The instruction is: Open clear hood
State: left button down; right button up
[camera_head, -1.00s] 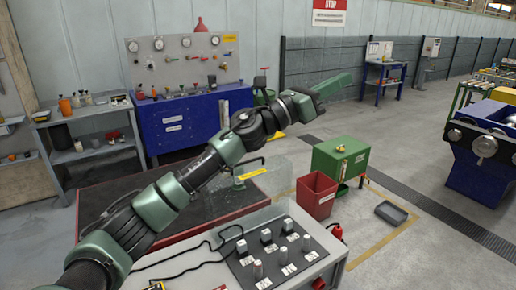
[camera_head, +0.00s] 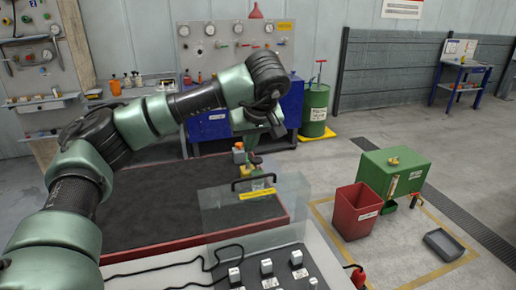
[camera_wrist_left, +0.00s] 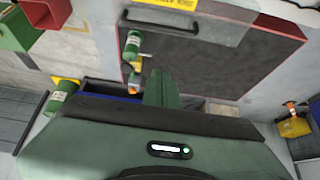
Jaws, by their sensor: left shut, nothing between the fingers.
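The clear hood (camera_head: 225,212) is a see-through panel with a black bar handle (camera_head: 253,181) and a yellow label (camera_head: 258,194) near its upper edge. It stands behind the switch panel, at the near edge of the dark table. The handle also shows at the top of the left wrist view (camera_wrist_left: 160,25). My left gripper (camera_head: 277,130) points down over the far part of the table, beyond and above the handle and apart from it. In the left wrist view its green fingers (camera_wrist_left: 161,90) are together and empty. My right gripper is not in view.
The dark table (camera_head: 150,205) has a red rim. The switch panel (camera_head: 270,268) with a black cable is in front. A red bin (camera_head: 355,211) and green box (camera_head: 393,173) stand on the floor at right.

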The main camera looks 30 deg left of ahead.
pick_arm(q)
jog(key=p, duration=0.3)
send_over(251, 185)
jog(key=w+a, duration=0.2)
jog(key=a, duration=0.1)
notch_tip(251, 185, down, 6)
jog(key=s+d+f+p, duration=0.1)
jog(key=s+d+p, duration=0.1)
jog(key=shift+d+f, duration=0.35)
jog(key=shift+s+d+f, duration=0.1)
jog(key=shift+s+d, duration=0.1)
jog(key=shift+f, duration=0.1)
jog(key=shift+w, duration=0.15)
